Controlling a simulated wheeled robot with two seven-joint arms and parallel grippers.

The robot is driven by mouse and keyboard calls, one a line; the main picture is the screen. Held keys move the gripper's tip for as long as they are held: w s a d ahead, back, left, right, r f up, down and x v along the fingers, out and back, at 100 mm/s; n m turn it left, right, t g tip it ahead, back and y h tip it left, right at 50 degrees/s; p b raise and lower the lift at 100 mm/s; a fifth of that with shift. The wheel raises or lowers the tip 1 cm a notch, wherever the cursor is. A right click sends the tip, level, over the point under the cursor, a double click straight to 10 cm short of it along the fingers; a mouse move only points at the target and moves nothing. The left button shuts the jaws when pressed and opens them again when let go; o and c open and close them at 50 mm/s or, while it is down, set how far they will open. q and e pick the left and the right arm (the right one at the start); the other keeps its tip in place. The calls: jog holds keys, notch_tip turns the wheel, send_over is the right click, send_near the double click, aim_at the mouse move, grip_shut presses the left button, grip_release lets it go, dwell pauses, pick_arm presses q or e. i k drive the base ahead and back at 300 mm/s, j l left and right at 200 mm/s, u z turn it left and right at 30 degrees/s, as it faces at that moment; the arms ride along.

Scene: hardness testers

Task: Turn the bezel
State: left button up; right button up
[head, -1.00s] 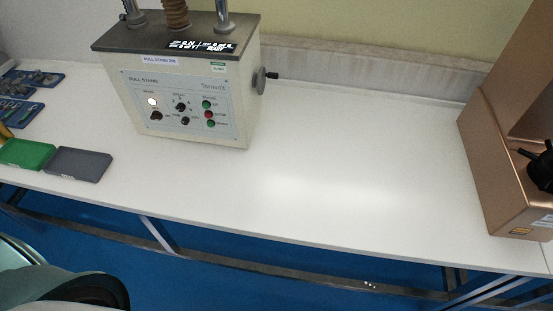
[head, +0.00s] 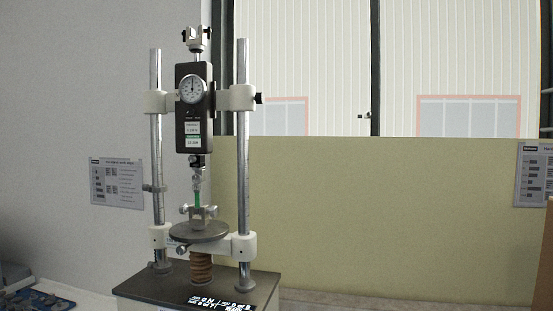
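The bezel is the ring around the round white dial (head: 192,89) of the force gauge (head: 194,130). The gauge is a dark upright box clamped between two steel columns of the pull stand (head: 243,170). The dial faces me, with a thin dark needle pointing roughly upward; its markings are too small to read. Below the gauge, a small green piece (head: 197,199) sits between an upper grip and a lower clamp (head: 203,215) above a round dark plate (head: 199,232). Neither of my grippers shows in the head view.
Blue trays (head: 35,300) lie at the lower left. Printed sheets (head: 117,182) hang on the walls at both sides. Space beside the gauge looks clear.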

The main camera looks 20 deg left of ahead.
aim_at(199, 85)
jog(key=i+u, duration=0.1)
jog(key=u, duration=0.3)
jog(key=i+u, duration=0.1)
jog(key=u, duration=0.3)
jog(key=i+u, duration=0.15)
jog(key=u, duration=0.25)
